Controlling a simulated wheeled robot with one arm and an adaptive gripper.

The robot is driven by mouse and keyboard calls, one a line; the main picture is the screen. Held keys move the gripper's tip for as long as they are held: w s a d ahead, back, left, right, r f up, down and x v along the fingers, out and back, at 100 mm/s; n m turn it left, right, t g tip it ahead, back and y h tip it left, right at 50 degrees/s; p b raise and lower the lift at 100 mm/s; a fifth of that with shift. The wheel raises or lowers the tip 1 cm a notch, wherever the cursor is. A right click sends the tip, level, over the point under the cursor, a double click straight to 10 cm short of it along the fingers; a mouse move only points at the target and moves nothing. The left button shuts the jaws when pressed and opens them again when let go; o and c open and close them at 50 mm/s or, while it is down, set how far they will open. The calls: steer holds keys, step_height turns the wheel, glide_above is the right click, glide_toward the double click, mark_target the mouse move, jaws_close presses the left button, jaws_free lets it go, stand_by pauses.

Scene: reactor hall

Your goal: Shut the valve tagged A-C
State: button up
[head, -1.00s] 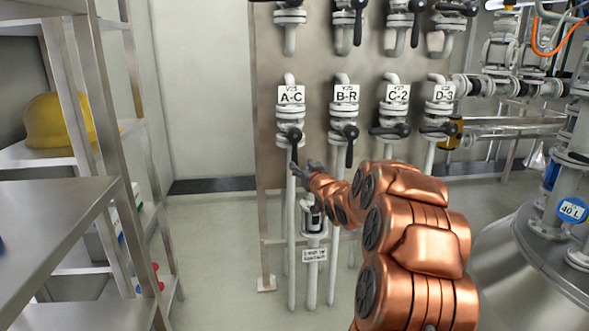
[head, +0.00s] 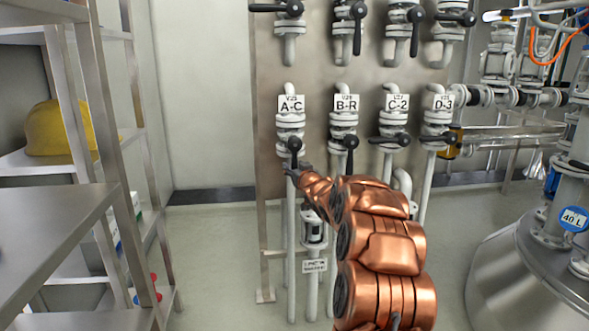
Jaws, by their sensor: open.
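The valve tagged A-C (head: 291,121) is the leftmost of the lower row on the panel, with its white tag (head: 291,103) above the body. Its black lever (head: 295,149) points down along the pipe. My gripper (head: 291,170), at the end of my copper-coloured arm, is at the lower end of this lever. It is small in the picture and seen from behind. Its fingers are open, and I cannot tell whether they touch the lever or surround it.
Right of it stand valves B-R (head: 347,120), lever down, C-2 (head: 397,121) and D-3 (head: 438,120), levers sideways. Another row of valves (head: 357,15) is above. A metal shelf (head: 60,215) stands left, a steel tank (head: 510,265) right. Floor between shelf and panel is clear.

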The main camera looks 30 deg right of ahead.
jaws_close()
stand_by(0.5)
